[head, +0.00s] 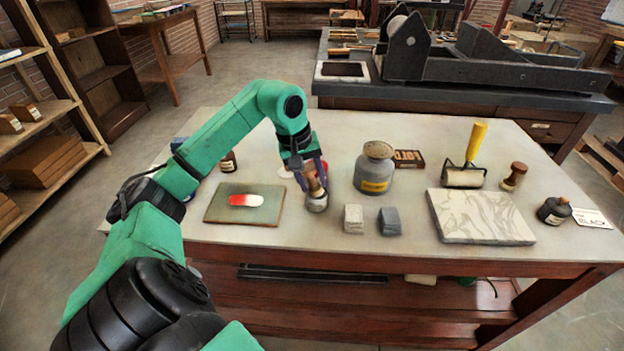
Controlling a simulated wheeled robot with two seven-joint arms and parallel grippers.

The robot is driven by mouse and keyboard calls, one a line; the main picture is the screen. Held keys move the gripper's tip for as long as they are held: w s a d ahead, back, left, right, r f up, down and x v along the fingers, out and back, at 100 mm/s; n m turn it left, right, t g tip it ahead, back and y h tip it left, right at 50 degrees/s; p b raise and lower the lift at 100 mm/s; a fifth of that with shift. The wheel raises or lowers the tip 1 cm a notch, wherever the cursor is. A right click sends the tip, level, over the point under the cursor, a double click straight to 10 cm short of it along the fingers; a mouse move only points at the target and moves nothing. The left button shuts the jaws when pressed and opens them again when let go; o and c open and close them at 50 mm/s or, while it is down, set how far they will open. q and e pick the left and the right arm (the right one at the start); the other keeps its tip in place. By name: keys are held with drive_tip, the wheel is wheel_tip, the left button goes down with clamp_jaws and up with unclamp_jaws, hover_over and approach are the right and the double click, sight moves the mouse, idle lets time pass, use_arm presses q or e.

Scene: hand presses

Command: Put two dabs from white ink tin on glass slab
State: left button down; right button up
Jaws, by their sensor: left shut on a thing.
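The glass slab (215,212) lies flat on the left part of the table, dull green, with a red and white ink patch (246,200) near its middle. My left gripper (315,180) points down to the right of the slab and is shut on a brown, wooden-handled thing. A pale grey, rounded piece (317,204) shows right below the fingers; whether it is part of the held thing or a tin under it, I cannot tell. A pale round thing (285,173) is partly hidden behind the gripper. I cannot make out which thing is the white ink tin.
A grey jug (374,170) with a yellow label and two small blocks (353,218) (389,221) stand right of the gripper. A dark press (480,62) stands behind.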

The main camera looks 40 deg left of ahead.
sight(312, 166)
use_arm(q)
drive_tip(key=shift+f, duration=0.1)
idle(0.3)
wheel_tip(312, 166, up, 7)
drive_tip(key=p, duration=0.6)
idle(0.3)
